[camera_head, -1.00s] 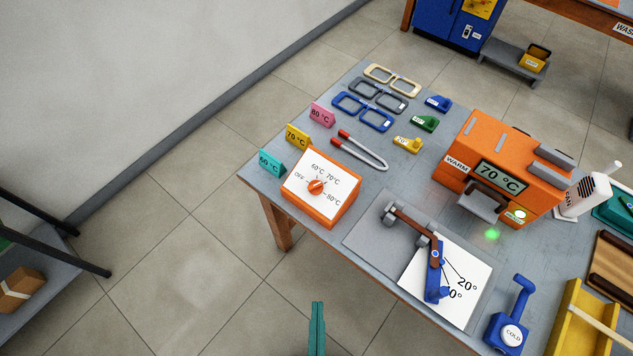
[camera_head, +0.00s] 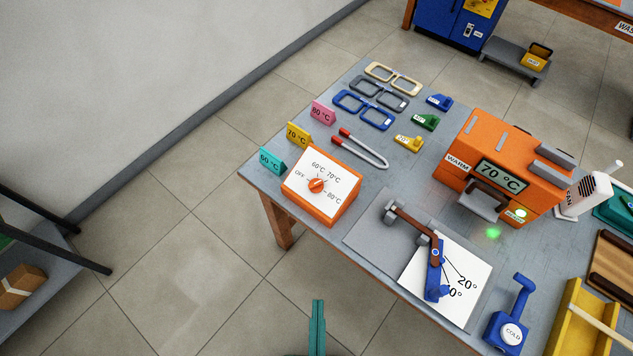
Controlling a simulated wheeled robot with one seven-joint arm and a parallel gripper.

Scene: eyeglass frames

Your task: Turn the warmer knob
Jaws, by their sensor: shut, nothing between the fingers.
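The warmer knob (camera_head: 316,185) is a small orange dial on the white sloped face of an orange control box (camera_head: 328,209) near the table's left edge. The face is marked OFF, 60 °C, 70 °C and 80 °C. Which mark the knob points to is too small to tell. The orange warmer (camera_head: 500,165) stands to the right, its display (camera_head: 502,176) reading 70 °C, with a green glow by its front. My gripper (camera_head: 318,308) shows as teal fingers at the bottom, over the floor in the picture, shut and empty, apart from the knob.
Pink, yellow and teal temperature cards (camera_head: 298,136) stand behind the control box. Red-tipped tongs (camera_head: 362,150), several eyeglass frames (camera_head: 378,92) and small coloured blocks lie beyond. A hinged tool on a grey plate (camera_head: 378,238) and a blue COLD tool (camera_head: 510,318) are to the right.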

